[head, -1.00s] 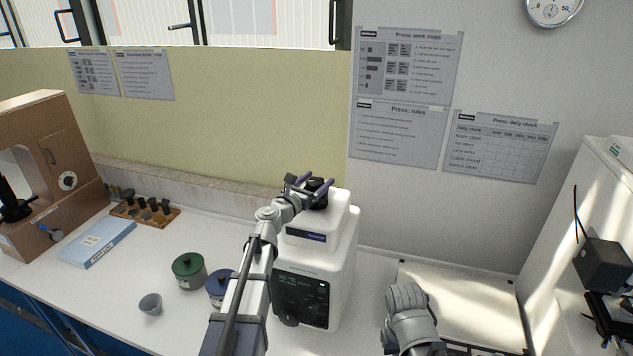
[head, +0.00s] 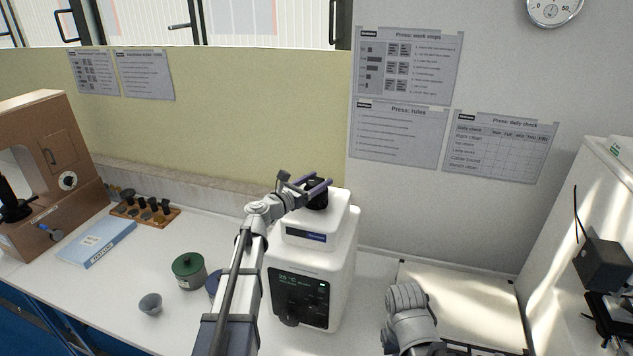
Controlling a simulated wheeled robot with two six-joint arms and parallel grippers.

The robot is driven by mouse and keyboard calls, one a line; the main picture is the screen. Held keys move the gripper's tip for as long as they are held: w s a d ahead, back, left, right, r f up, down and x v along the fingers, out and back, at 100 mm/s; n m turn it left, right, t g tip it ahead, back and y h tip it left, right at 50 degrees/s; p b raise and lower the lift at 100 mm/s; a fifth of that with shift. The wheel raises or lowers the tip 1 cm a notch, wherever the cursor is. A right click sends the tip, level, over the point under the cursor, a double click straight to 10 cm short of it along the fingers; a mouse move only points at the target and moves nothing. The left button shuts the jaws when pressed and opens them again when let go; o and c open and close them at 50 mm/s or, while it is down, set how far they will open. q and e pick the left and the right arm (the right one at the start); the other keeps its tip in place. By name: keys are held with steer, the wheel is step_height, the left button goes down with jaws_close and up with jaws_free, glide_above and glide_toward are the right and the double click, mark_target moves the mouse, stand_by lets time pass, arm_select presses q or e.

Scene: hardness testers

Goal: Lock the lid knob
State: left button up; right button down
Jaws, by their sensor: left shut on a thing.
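The black lid knob (head: 317,199) sits on top of the white press machine (head: 341,253), which stands on the bench with a dark display on its front. My left gripper (head: 309,187) reaches in from the left at the top of the machine and is shut on the knob, its purple-grey fingers at the knob's sides. My left wrist hides part of the lid. My right arm shows at the lower middle right, but its fingertips cannot be made out.
A green-lidded jar (head: 188,271), a small grey bowl (head: 150,303) and a blue jar (head: 214,284), partly hidden by my left arm, stand left of the machine.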

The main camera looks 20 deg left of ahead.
mark_target(309, 184)
arm_select(q)
steer(key=shift+w+a+m+g+h, duration=0.15)
steer(key=shift+m+g+h, duration=0.55)
steer(key=shift+h, duration=0.4)
steer(key=shift+d+m+g+h, duration=0.2)
steer(key=shift+m+g+h, duration=0.2)
steer(key=shift+m+h, duration=0.25)
steer(key=shift+s, duration=0.2)
steer(key=o, duration=1.4)
steer(key=shift+c, duration=0.2)
steer(key=shift+v, duration=3.9)
